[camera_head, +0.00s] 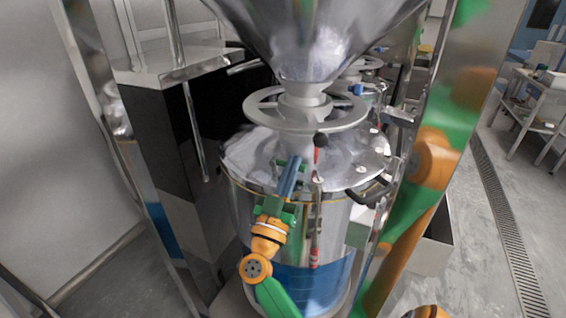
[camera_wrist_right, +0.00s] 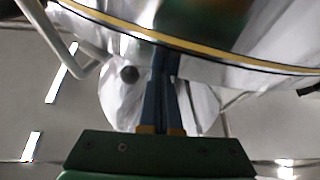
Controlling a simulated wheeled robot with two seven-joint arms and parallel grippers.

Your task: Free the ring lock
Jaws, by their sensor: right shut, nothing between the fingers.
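A steel vessel (camera_head: 240,215) stands under a hopper, with a thin yellow ring (camera_head: 240,184) around its lid edge. The yellow ring also crosses the wrist view (camera_wrist_right: 185,43). A grey spoked ring wheel (camera_head: 350,117) surrounds the neck above the lid. A lever with a black ball knob (camera_head: 320,140) and red parts stands at the vessel's front. A black ball (camera_wrist_right: 129,73) shows left of my fingers in the wrist view. My right gripper (camera_head: 295,160) is shut and empty, its blue fingers just left of the lever at the lid edge. Contact cannot be told. My left gripper is out of view.
The hopper (camera_head: 325,40) hangs close above the wheel. Shiny steel posts stand on both sides, and a black handle (camera_head: 370,190) sits at the lid's right. A similar wheel (camera_head: 362,63) is behind. Open floor with a drain grate (camera_head: 505,215) lies right.

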